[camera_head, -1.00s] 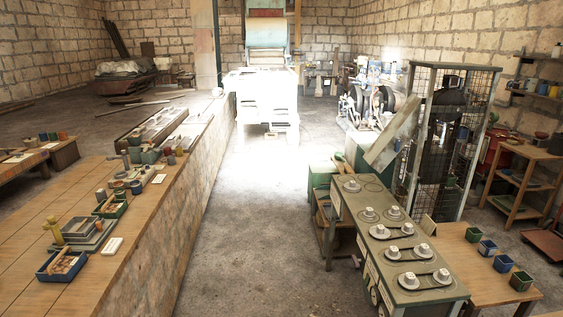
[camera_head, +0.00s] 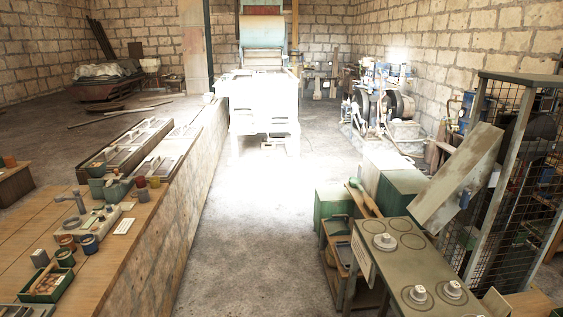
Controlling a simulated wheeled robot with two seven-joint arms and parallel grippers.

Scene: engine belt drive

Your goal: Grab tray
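Several trays show on the left wooden bench. A small green tray (camera_head: 30,297) with brownish contents lies near the bottom left. Long dark trays (camera_head: 118,158) with metal pieces lie farther back along the bench. I cannot tell which of these is the task's tray. Neither of my grippers is in view.
The wooden bench (camera_head: 130,235) on a stone wall runs along the left. A green table (camera_head: 385,265) with round metal pieces and a wire-mesh cage (camera_head: 510,190) stand on the right. The concrete floor (camera_head: 250,235) between them is clear.

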